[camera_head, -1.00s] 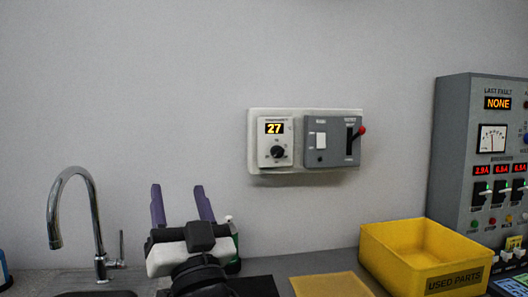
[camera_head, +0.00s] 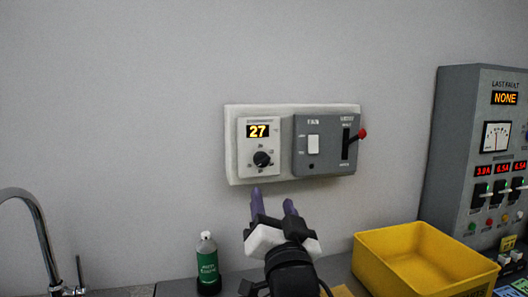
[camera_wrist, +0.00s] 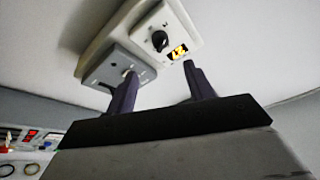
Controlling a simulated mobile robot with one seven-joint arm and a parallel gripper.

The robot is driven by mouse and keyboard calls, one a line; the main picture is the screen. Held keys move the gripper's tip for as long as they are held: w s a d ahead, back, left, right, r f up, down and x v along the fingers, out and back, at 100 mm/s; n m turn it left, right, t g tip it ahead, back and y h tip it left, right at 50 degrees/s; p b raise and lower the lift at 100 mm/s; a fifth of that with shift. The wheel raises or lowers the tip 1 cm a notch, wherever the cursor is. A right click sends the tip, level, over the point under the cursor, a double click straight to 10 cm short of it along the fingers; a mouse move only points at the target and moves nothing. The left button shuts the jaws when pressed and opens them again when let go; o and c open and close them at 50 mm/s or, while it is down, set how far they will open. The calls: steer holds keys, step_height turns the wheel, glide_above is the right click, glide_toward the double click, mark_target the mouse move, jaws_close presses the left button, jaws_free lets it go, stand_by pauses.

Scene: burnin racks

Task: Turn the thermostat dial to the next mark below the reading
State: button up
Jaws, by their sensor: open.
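The thermostat (camera_head: 259,146) is a white panel on the left of a wall plate, with a yellow display (camera_head: 258,131) reading 27. Its round black dial (camera_head: 262,159) sits below the display; its marks are too small to read. My gripper (camera_head: 272,203) is open and empty, just below the thermostat, purple fingers pointing up toward the wall. In the wrist view the dial (camera_wrist: 160,40) shows beyond and between the open fingers (camera_wrist: 160,88), apart from them, with the panel appearing turned over.
Right of the thermostat is a grey panel (camera_head: 326,165) with a white switch (camera_head: 313,145) and a red-knobbed lever (camera_head: 361,134). Below stand a green bottle (camera_head: 207,265), a faucet (camera_head: 38,235) and a yellow bin (camera_head: 425,262). A grey cabinet (camera_head: 465,100) stands at right.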

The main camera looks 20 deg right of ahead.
mark_target(263, 164)
steer(key=r+p, duration=0.1)
steer(key=p, duration=0.2)
steer(key=shift+w, duration=0.4)
steer(key=shift+w+p, duration=0.15)
steer(key=shift+p, duration=1.1)
steer(key=p+x, duration=0.3)
steer(key=x, duration=0.8)
steer(key=shift+f+p, duration=0.2)
steer(key=shift+p, duration=0.2)
steer(key=c, duration=1)
